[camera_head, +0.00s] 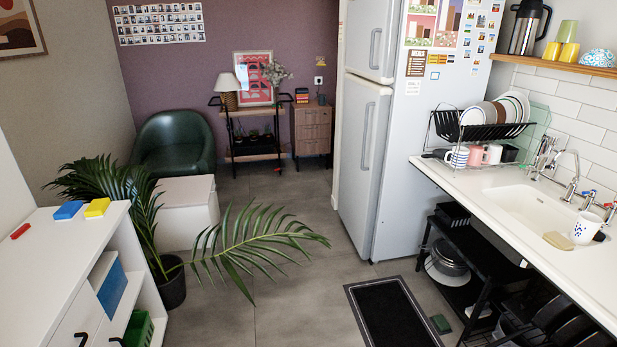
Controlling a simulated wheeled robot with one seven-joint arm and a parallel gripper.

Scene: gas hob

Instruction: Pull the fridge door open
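A tall white fridge (405,140) stands right of the middle, at the far end of the sink counter. Its lower door (358,160) faces left and appears closed, with a long vertical white handle (367,136) on it. The upper freezer door (371,35) also appears closed and has its own shorter handle (375,48). Pictures and magnets cover the upper part of the fridge side. My gripper and arm are not in this view.
A potted palm (172,284) spreads fronds over the floor left of the fridge. A dark mat (394,314) lies in front of the counter (448,180). A white cabinet (60,240) stands at left. Grey floor (310,290) between is clear.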

